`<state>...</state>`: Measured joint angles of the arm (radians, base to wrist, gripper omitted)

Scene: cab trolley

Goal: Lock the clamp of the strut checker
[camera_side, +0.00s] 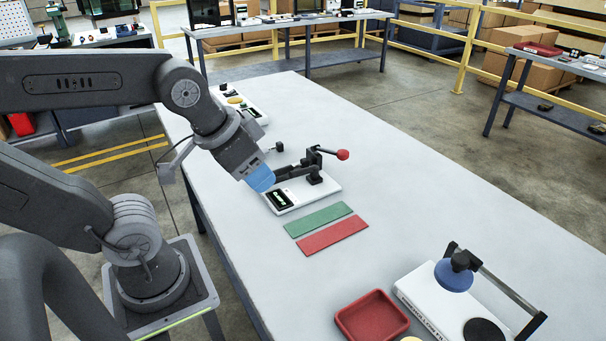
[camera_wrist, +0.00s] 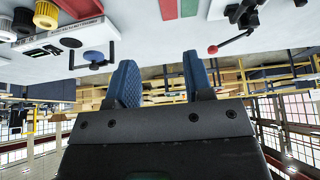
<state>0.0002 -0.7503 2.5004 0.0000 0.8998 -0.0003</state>
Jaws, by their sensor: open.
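The strut checker (camera_side: 309,195) has a white base with a small dark display and stands near the middle of the white table. Its black clamp (camera_side: 314,165) has a lever ending in a red ball knob (camera_side: 343,155), which sticks out to the right. In the wrist view the red knob (camera_wrist: 212,49) and part of the dark clamp lever (camera_wrist: 243,33) show at the upper right. My gripper (camera_side: 262,180) has blue fingers and is just left of the checker, apart from the knob. In the wrist view its fingers (camera_wrist: 160,80) are spread with nothing between them. My gripper partly hides the checker's left side.
A green strip (camera_side: 318,219) and a red strip (camera_side: 332,236) lie in front of the checker on the table (camera_side: 410,225). A red tray (camera_side: 372,317) and a white device with a blue disc (camera_side: 454,275) stand at the front right. The table right of the checker is clear.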

